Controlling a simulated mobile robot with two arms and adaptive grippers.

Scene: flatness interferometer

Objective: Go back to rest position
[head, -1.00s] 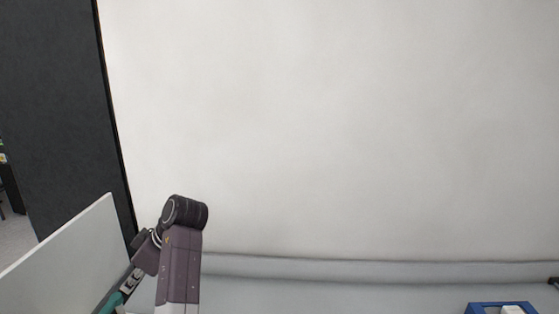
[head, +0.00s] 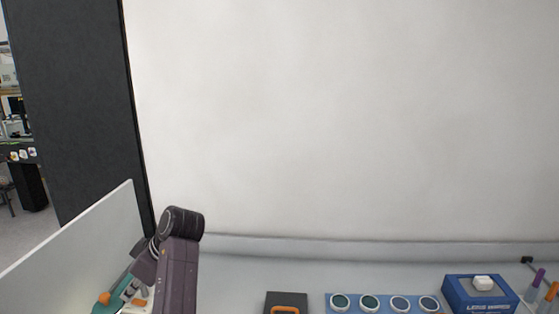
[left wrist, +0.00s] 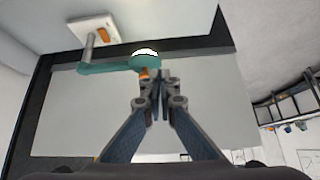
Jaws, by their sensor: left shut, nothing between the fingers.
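My left gripper (left wrist: 160,82) shows in the left wrist view, with its two fingers together and nothing between them. A teal arm (left wrist: 105,68) on a grey post passes just beyond the fingertips. The post stands on a white plate with an orange part (left wrist: 96,27). In the head view my left arm rises at the lower left, and its gripper cannot be made out clearly. A teal device with orange knobs (head: 104,298) is partly hidden beside that arm. My right gripper is in neither view.
Along the bottom of the head view are a dark case with an orange handle (head: 286,297), a blue holder with several round lenses (head: 384,311) and a blue lens wipes box (head: 480,295). A white panel (head: 75,250) stands at left. A pale wall fills the back.

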